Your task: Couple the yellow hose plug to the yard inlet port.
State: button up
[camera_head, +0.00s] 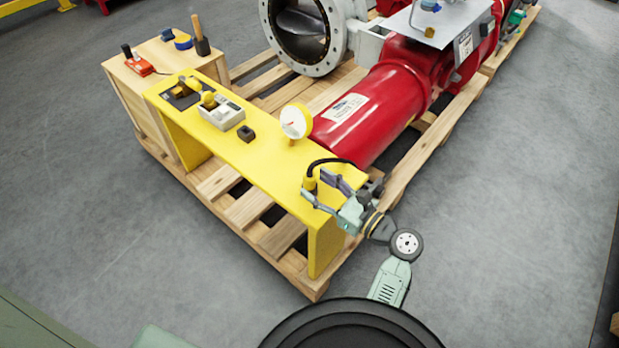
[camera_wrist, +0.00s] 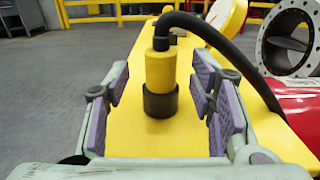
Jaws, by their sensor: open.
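The yellow hose plug (camera_wrist: 160,70) stands upright on the yellow bench in the wrist view, with a black hose (camera_wrist: 195,22) curving from its top. Its lower end meets a black collar (camera_wrist: 160,103); I cannot tell whether this is the inlet port or part of the plug. The plug also shows in the head view (camera_head: 310,184) at the bench's near end. My gripper (camera_head: 324,192) is open, its purple-padded fingers on either side of the plug with gaps visible in the wrist view (camera_wrist: 161,88). No inlet port is clearly identifiable.
Open floor (camera_head: 500,240) lies to the right.

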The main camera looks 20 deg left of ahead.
aim_at(315, 183)
jog(key=x, duration=0.3)
jog(key=shift+w+a, duration=0.1)
jog(key=shift+c, duration=0.2)
grip_shut()
dwell(0.3)
